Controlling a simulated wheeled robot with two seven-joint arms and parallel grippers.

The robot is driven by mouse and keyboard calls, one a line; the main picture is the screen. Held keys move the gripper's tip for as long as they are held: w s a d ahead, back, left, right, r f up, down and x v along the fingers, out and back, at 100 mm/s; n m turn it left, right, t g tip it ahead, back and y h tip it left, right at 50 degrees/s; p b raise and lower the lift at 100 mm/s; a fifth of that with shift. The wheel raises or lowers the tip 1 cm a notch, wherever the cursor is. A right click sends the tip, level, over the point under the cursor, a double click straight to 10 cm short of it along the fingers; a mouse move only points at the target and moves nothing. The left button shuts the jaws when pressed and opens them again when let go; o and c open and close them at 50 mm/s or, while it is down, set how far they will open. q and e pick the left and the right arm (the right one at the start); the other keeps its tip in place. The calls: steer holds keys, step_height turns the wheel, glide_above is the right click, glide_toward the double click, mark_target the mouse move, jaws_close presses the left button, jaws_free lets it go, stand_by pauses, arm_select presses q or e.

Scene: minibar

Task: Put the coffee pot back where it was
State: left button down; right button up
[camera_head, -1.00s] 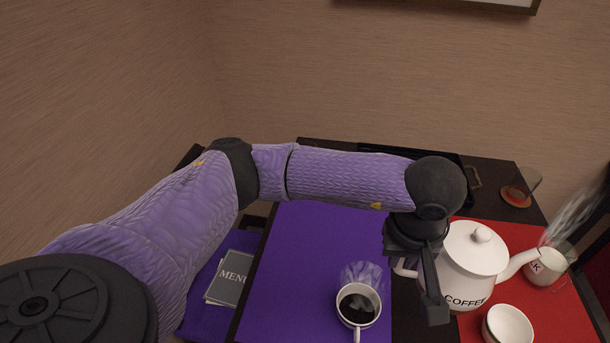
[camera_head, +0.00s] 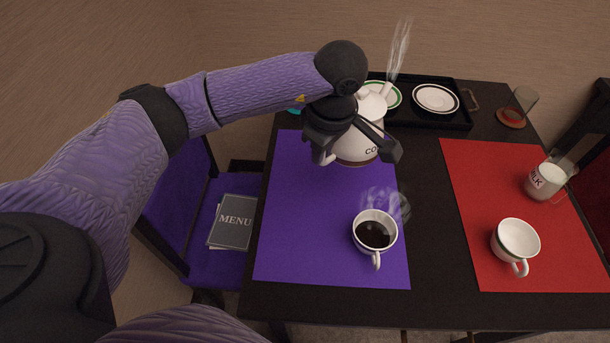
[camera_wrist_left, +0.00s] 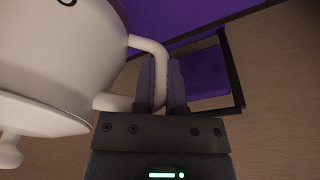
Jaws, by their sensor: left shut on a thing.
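The white coffee pot (camera_head: 364,143) is in my left gripper (camera_head: 334,155), over the far part of the purple mat in the head view. Lettering shows on its side, and steam rises past its spout. The left gripper is shut on the pot's handle. In the left wrist view, the handle (camera_wrist_left: 157,62) runs between the fingers (camera_wrist_left: 161,85) and the pot body (camera_wrist_left: 60,55) fills the left side. The arm and gripper hide part of the pot. Whether its base touches anything is hard to tell. My right gripper is not in view.
A black tray (camera_head: 440,119) with plates stands at the back. A full coffee cup (camera_head: 374,234) is on the purple mat (camera_head: 300,255). A white cup (camera_head: 515,240) and milk jug (camera_head: 547,180) are on the red mat (camera_head: 480,190). A glass (camera_head: 517,107) is back right. Dark table between the mats is bare.

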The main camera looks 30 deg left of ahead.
arm_select(q)
steer(key=f+n+b, duration=0.1)
steer(key=f+n, duration=0.1)
steer(key=f, duration=0.3)
steer(key=a+f+n+b, duration=0.1)
steer(key=f+n+b, duration=0.1)
steer(key=f+n, duration=0.1)
steer(key=w+a+f+n+g+b, duration=0.1)
steer(key=f+n, duration=0.2)
steer(key=f, duration=0.3)
steer(key=shift+w+a+f+b, duration=0.1)
steer(key=shift+a+f+b, duration=0.1)
steer(key=shift+f+b, duration=0.15)
steer(key=shift+r, duration=0.1)
steer(key=c, duration=0.7)
jaws_free()
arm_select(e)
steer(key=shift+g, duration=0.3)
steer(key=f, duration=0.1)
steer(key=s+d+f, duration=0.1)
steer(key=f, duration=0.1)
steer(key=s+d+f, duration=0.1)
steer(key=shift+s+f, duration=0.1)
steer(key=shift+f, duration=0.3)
